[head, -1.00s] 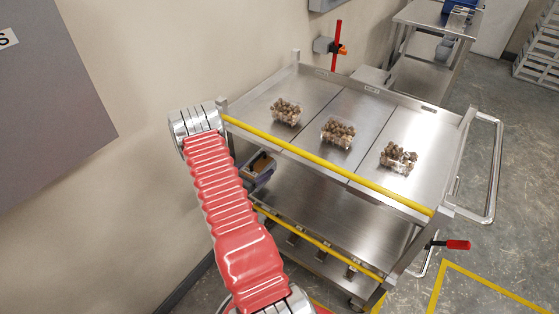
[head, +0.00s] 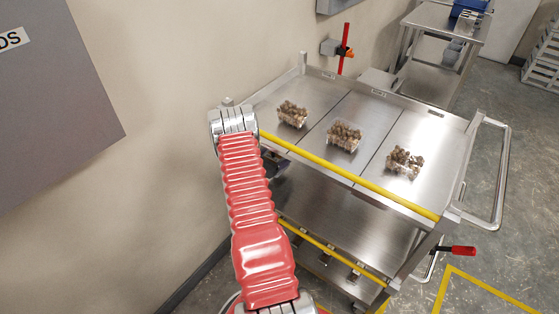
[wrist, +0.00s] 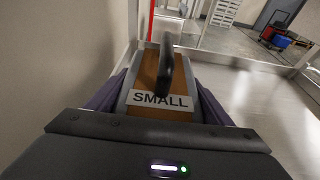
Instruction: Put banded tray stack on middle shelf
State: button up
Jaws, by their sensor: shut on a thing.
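The banded tray stack (wrist: 188,84) fills the middle of the wrist view, with a brown top, a white "SMALL" label and purple-grey sides. My gripper (wrist: 164,72) is shut on it; a dark curved piece stands over the brown top. In the head view, my red arm hides most of the gripper and load. A dark part of the load (head: 276,162) shows beside the arm, below the cart's upper yellow bar. The steel middle shelf (head: 335,208) lies to its right, bare where visible. I cannot tell whether the stack touches it.
The cart's top shelf (head: 374,112) holds clear trays of brown pieces, the left (head: 292,114), middle (head: 344,137) and right (head: 404,163). Yellow bars (head: 350,174) edge the shelves. The wall (head: 170,110) is close on the left. A red-handled clamp (head: 458,250) sticks out at right.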

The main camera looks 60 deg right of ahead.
jog(key=shift+s+d, duration=0.15)
jog(key=shift+d, duration=0.3)
jog(key=shift+f, duration=1.7)
jog(key=shift+f, duration=0.1)
jog(key=o, duration=1.3)
jog(key=shift+w+a+r, duration=0.2)
jog(key=shift+a+r, duration=0.05)
jog(key=shift+a, duration=0.35)
jog(key=v, duration=1)
jog(key=shift+a+r, duration=0.1)
jog(key=shift+a, duration=0.3)
